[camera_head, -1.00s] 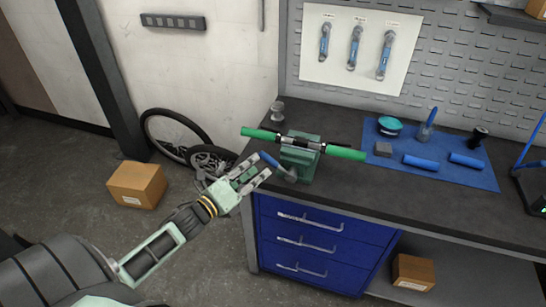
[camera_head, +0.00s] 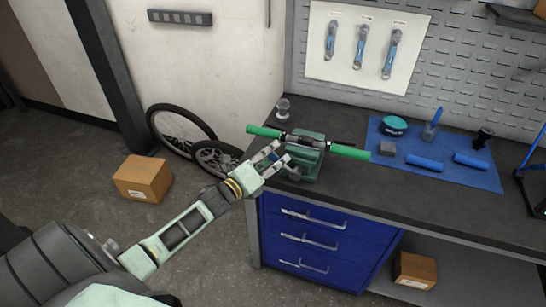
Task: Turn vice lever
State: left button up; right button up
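The green vice (camera_head: 311,163) stands at the front left corner of the workbench. It holds a dark bar with green grips (camera_head: 349,152) across its top. The grey end of the vice lever (camera_head: 294,173) shows at the front of the vice; its blue handle cannot be made out and seems hidden by my gripper. My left gripper (camera_head: 282,152) is at the front left of the vice, over the lever area. Its two fingers are apart, pointing at the vice; contact with the lever cannot be told. My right gripper is not in view.
A blue mat (camera_head: 463,174) on the bench right of the vice carries blue cylinders, a cup and small items. Blue drawers (camera_head: 305,235) are below the vice. A cardboard box (camera_head: 142,179) and bicycle wheels (camera_head: 180,130) stand on the floor at left.

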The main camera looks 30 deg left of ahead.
pick_arm(q)
grip_shut()
dwell(0.4)
